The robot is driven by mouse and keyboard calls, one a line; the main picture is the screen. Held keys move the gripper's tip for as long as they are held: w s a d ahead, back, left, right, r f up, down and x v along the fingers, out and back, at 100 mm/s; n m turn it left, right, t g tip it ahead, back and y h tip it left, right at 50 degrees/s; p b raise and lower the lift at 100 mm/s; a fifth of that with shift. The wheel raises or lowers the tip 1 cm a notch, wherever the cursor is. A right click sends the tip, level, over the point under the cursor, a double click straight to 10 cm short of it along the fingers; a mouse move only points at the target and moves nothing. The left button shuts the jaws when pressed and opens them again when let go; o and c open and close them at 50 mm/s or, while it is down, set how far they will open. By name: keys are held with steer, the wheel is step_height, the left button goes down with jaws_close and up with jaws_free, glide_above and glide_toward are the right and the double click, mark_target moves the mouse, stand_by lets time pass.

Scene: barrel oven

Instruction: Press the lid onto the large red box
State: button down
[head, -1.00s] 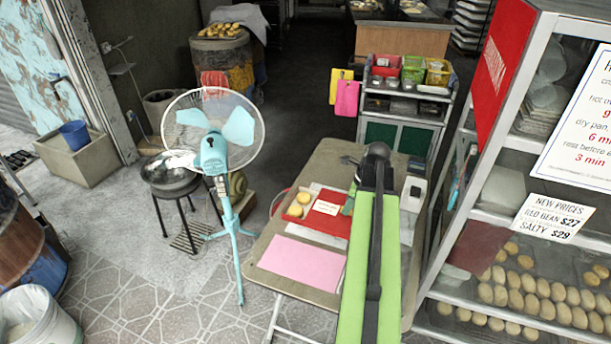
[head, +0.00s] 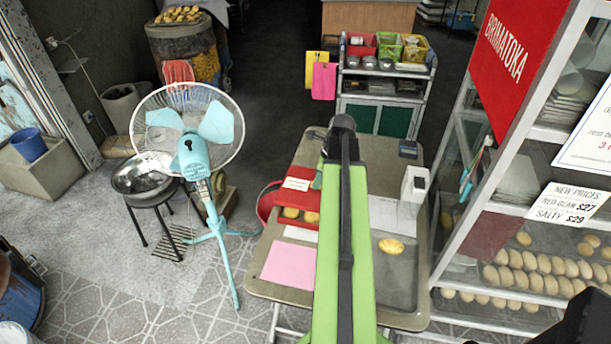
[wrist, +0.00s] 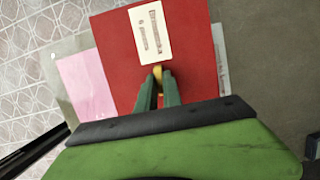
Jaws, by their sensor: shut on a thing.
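The red lid (head: 299,196) with a white label is over the back part of the large red box (head: 303,224) on the table, in the head view. Several yellow buns (head: 290,212) show in the box below the lid's near edge, so the lid does not look seated there. In the wrist view the lid (wrist: 185,65) fills the middle and hides most of the box. My gripper (wrist: 158,78) is shut at the lid, with a small yellow piece between its green fingertips. In the head view my arm hides the right side of box and lid.
A pink sheet (head: 288,265) lies in front of the box. A tray (head: 400,284) with one bun and a white upright device (head: 414,185) are to the right. A blue fan (head: 193,150) stands left; a glass bun cabinet (head: 530,240) stands right.

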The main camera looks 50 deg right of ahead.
mark_target(316, 192)
steer(key=shift+s+d+b+x, duration=0.1)
steer(key=shift+s+b+x, duration=0.05)
steer(key=shift+b+x, duration=0.85)
steer(key=shift+s+d+b+x, duration=0.1)
steer(key=shift+s+b+x, duration=0.05)
steer(key=shift+b+x, duration=0.9)
steer(key=shift+s+d+b+x, duration=0.1)
steer(key=shift+s+b+x, duration=0.05)
steer(key=shift+b+x, duration=0.8)
steer(key=shift+f+b, duration=0.45)
steer(key=shift+f, duration=0.05)
steer(key=shift+f+b, duration=0.85)
steer(key=shift+f, duration=0.05)
steer(key=c, duration=0.9)
jaws_free()
steer(key=shift+o, duration=0.2)
steer(key=shift+r, duration=0.15)
step_height(316, 192, up, 7)
steer(key=p, duration=0.7)
steer(key=shift+s, duration=0.1)
